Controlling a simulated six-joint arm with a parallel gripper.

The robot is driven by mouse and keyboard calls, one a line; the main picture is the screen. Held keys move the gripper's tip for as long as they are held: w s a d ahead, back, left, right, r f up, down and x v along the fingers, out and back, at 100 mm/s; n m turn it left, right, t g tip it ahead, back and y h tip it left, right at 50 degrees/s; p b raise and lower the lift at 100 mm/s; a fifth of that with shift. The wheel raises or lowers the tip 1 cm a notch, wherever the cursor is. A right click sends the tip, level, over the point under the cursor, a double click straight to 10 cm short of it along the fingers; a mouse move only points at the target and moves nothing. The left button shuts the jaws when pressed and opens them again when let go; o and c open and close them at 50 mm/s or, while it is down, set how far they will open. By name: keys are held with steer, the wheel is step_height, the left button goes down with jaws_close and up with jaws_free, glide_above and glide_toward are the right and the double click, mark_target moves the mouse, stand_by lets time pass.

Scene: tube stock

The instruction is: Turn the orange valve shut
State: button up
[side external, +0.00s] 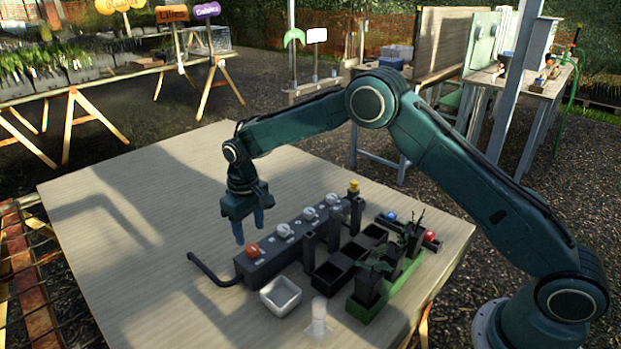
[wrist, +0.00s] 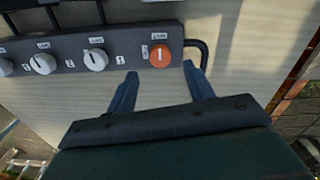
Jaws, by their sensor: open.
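The orange valve (side external: 253,250) is a round knob at the left end of a dark grey valve block (side external: 268,264) in the side view. In the wrist view the orange valve (wrist: 160,56) has a white line running roughly up and down the picture, across the block's length. My gripper (side external: 249,233) is open and empty, pointing down, over the table close to the orange valve. In the wrist view my gripper's fingertips (wrist: 159,71) lie to either side of the knob and a little below it in the picture. No contact shows.
White knobs (side external: 283,231) sit farther along the block, and a dark bent pipe (side external: 206,268) leaves its left end. A white square dish (side external: 281,296), a clear cup (side external: 318,318), black pots and a green tray (side external: 372,304) stand in front. The table's left side is clear.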

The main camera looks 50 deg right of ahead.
mark_target(253, 248)
step_height(253, 248, up, 8)
steer(key=shift+r, duration=0.25)
stand_by(0.5)
steer(key=s+d+r+m+t, duration=0.1)
steer(key=s+d+r+t, duration=0.4)
steer(key=s+r, duration=1.2)
steer(key=s+d+f, duration=0.1)
steer(key=s+d, duration=0.2)
steer(key=s, duration=0.8)
steer(key=s+d+m, duration=0.1)
steer(key=s+d, duration=0.2)
steer(key=s, duration=0.8)
steer(key=shift+s+d+f+t, duration=0.25)
steer(key=shift+s+f+t, duration=0.05)
steer(key=shift+f, duration=0.1)
